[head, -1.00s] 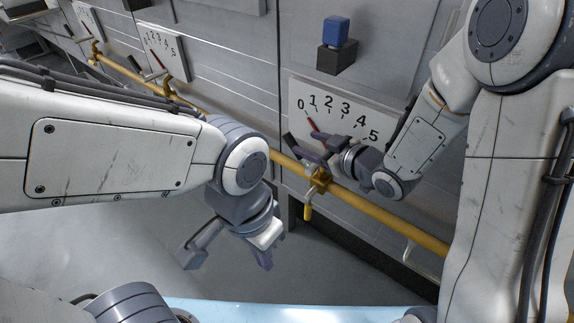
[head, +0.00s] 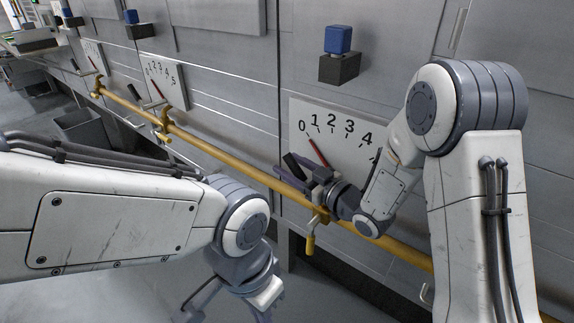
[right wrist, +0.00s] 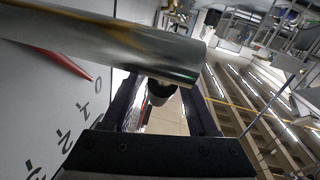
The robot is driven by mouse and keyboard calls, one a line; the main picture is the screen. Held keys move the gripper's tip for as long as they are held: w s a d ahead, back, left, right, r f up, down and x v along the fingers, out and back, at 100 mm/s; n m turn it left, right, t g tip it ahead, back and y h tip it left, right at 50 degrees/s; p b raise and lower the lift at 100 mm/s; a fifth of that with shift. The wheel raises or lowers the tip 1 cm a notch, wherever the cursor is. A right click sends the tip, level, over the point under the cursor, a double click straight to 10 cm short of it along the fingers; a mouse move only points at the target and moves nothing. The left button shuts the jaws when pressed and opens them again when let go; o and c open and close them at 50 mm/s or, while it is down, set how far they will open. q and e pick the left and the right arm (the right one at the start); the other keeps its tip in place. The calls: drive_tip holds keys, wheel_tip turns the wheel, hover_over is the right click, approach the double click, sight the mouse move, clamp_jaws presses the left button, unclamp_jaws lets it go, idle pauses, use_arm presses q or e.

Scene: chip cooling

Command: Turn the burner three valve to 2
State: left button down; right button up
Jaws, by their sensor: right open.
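The nearest gauge plate (head: 345,139) is on the wall, numbered from 0. A dark valve lever (head: 291,166) stands beside the plate, by the yellow pipe. My right gripper (head: 299,171) is open, its fingers around or beside the lever. In the right wrist view, a grey cylinder (right wrist: 140,45) crosses before the open fingers, and a dark rounded end (right wrist: 158,92) shows between them. Contact cannot be told. My left gripper (head: 232,298) hangs open and empty, low in the view.
The yellow pipe (head: 232,157) runs along the wall, with a yellow handle (head: 311,240) hanging below it. A second gauge (head: 160,80) and a farther one (head: 94,57) are at left. A blue block (head: 338,39) sits on a dark bracket (head: 339,68). Floor shows below.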

drive_tip(key=shift+x, duration=0.85)
clamp_jaws()
idle(0.8)
